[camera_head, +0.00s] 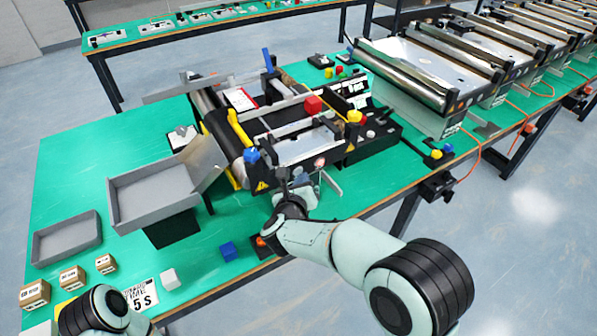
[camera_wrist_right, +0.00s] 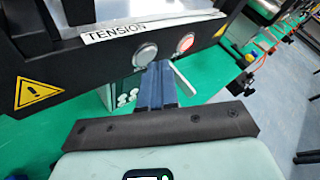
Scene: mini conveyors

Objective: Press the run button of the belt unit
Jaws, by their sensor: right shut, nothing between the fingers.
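The belt unit (camera_head: 240,160) stands on the green table, with a black roller and yellow side parts. My right gripper (camera_head: 297,182) is at its near side, and its blue fingers (camera_wrist_right: 157,75) are shut with nothing between them. In the right wrist view the fingertips are just below a black panel edge labelled TENSION (camera_wrist_right: 122,28). A pale round button (camera_wrist_right: 145,53) is just above and left of the fingertips. A red-lit round button (camera_wrist_right: 186,43) is to their right. I cannot read which is the run button. I cannot tell whether the fingers touch anything. My left gripper is out of view.
A grey tray (camera_head: 150,192) and a lower grey tray (camera_head: 67,240) are at the left. Small cartons (camera_head: 72,278), a white cube (camera_head: 170,279) and a blue cube (camera_head: 228,251) lie in front. More conveyors (camera_head: 410,70) stand at the right.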

